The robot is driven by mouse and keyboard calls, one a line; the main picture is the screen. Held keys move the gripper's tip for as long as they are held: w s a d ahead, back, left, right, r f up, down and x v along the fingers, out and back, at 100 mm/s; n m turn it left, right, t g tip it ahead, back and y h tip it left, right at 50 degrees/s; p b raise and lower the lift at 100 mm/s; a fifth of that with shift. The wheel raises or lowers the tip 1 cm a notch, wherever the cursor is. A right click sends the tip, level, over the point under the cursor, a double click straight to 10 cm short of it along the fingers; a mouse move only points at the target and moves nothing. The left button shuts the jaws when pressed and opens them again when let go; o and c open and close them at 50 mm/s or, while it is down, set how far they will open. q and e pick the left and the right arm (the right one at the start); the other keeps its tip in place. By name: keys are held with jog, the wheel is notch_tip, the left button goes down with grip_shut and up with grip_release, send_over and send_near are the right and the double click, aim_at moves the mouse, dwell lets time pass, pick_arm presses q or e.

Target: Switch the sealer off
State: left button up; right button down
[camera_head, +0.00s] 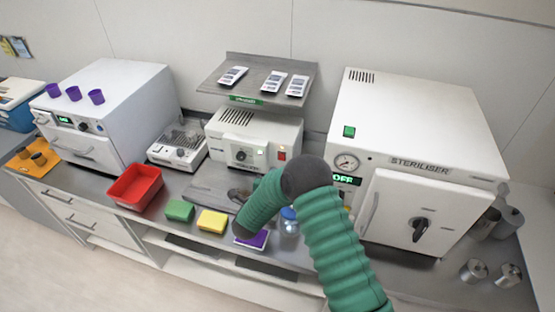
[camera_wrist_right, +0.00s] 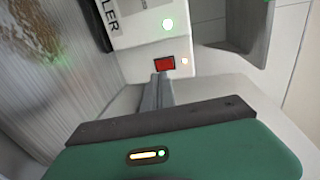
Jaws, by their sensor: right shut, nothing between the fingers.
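The sealer (camera_head: 253,138) is a white box with a dial on its front, under a grey shelf. Its red switch (camera_head: 282,155) is at the right of the front. In the right wrist view the red switch (camera_wrist_right: 164,63) sits in a dark frame, with a small orange light beside it and a larger lit green-white light above. My right gripper (camera_wrist_right: 160,80) is shut and empty, its tips just below the switch; whether they touch it I cannot tell. In the head view my green right arm comes from below and the gripper is not clearly visible. My left gripper is not in view.
A large white steriliser (camera_head: 420,150) showing OFF stands at the right. A red tray (camera_head: 135,186), a green sponge (camera_head: 180,210), a yellow sponge (camera_head: 212,221) and a blue-lidded jar (camera_head: 288,222) are along the counter's front. Small packets lie on the shelf (camera_head: 258,80).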

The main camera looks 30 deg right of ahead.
aim_at(280, 156)
jog(key=r+p+x, duration=0.1)
jog(key=x, duration=0.5)
jog(key=shift+w+p, duration=0.2)
jog(key=shift+p, duration=0.15)
jog(key=shift+d+r, duration=0.1)
jog(key=shift+w+d+r+b, duration=0.1)
jog(key=shift+w+d+b, duration=0.05)
jog(key=shift+d+b, duration=0.25)
